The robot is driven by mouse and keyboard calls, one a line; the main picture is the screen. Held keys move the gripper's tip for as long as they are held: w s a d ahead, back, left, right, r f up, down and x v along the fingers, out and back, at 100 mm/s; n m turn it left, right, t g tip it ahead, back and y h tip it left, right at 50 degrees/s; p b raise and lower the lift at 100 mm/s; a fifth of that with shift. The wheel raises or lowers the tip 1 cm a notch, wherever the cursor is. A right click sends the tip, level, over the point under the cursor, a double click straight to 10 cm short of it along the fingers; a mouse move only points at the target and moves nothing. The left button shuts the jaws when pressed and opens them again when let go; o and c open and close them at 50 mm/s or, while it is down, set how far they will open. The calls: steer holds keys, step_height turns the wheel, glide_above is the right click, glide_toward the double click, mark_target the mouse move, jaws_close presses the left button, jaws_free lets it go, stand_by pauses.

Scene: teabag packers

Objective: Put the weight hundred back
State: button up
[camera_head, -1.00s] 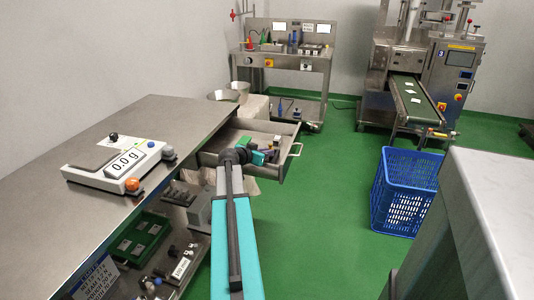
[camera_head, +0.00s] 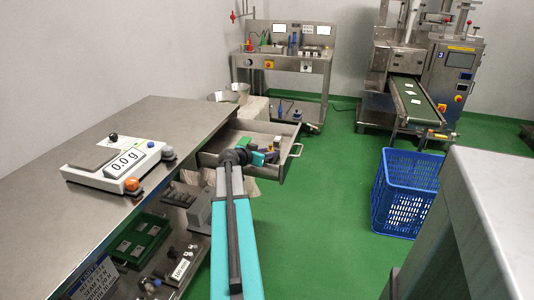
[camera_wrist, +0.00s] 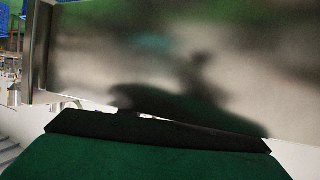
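My arm reaches away from me to the open metal drawer (camera_head: 286,128) under the steel bench. My gripper (camera_head: 266,157) is at the drawer, small and partly hidden by my wrist. I cannot tell whether its fingers are open or shut, or whether they hold anything. I cannot make out the hundred weight in either view. A small block with a white label (camera_head: 180,268), too small to read surely, stands on the lower shelf. In the wrist view, a blurred metal surface (camera_wrist: 200,50) with a dark shadow fills most of the picture.
The scale (camera_head: 103,180) on the steel bench (camera_head: 165,115) reads 0.0 g. A green tray (camera_head: 155,225) is on the shelf below. A blue crate (camera_head: 405,190) stands on the floor at right. A pale grey surface (camera_head: 490,220) is at the near right.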

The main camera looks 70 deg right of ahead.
steer(key=shift+a+f+p, duration=0.15)
steer(key=shift+f+p, duration=0.1)
steer(key=shift+p, duration=0.15)
steer(key=shift+r+p, duration=0.55)
steer(key=shift+p, duration=0.15)
steer(key=v, duration=1.1)
steer(key=shift+w+a+r, duration=0.2)
steer(key=shift+a+r, duration=0.1)
steer(key=shift+f, duration=0.1)
